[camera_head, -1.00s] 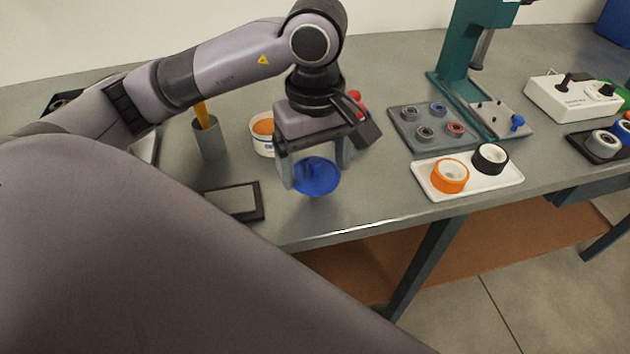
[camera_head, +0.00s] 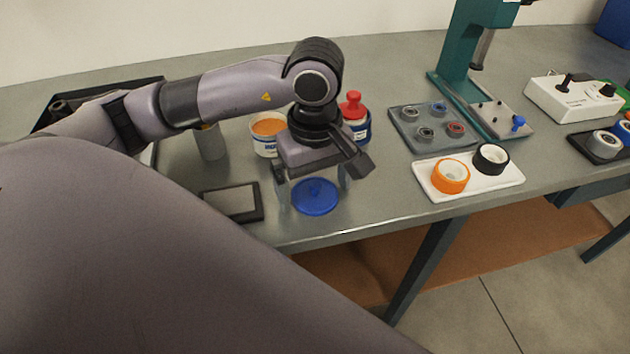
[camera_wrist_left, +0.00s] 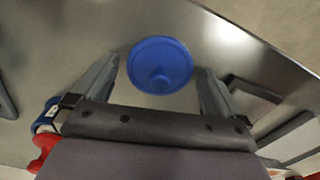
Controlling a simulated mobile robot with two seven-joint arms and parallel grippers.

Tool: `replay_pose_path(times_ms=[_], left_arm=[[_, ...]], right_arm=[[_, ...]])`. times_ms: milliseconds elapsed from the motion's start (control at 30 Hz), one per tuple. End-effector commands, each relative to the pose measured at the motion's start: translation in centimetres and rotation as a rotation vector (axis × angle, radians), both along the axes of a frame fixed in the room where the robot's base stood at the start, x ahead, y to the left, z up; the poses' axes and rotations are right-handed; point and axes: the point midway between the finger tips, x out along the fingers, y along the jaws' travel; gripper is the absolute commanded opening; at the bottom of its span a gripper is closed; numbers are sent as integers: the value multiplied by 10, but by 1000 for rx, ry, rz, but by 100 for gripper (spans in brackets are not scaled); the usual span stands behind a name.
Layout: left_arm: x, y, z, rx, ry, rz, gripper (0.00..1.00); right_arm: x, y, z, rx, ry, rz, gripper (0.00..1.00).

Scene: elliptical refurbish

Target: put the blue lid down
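The blue lid (camera_head: 316,197) lies on the grey bench top near its front edge. My left gripper (camera_head: 312,190) is just above the lid, pointing down, with one finger on each side. In the left wrist view the fingers (camera_wrist_left: 160,72) are spread, and a gap shows between each finger and the lid. My right gripper is not in view.
A tub with orange contents (camera_head: 268,127) and a red-topped blue container (camera_head: 353,112) stand behind the gripper. A dark-framed flat tray (camera_head: 234,202) lies left. A white tray (camera_head: 470,188) with orange and black rings is right. Bench between lid and white tray is clear.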

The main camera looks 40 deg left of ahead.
Motion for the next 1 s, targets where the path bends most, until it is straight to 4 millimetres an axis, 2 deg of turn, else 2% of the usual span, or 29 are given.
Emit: replay_pose_path(times_ms=[233,367,500,600,800,1000], left_arm=[[1,0,9,-1,-2,0,100],[1,0,35,-1,-6,-1,100],[1,0,70,-1,-8,-1,100],[1,0,86,1,-5,1,100],[1,0,111,1,-3,0,100],[0,0,122,0,0,0,100]], right_arm=[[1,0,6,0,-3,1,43],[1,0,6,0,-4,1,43],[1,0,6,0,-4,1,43],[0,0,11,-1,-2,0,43],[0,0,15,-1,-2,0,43],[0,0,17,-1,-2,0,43]])
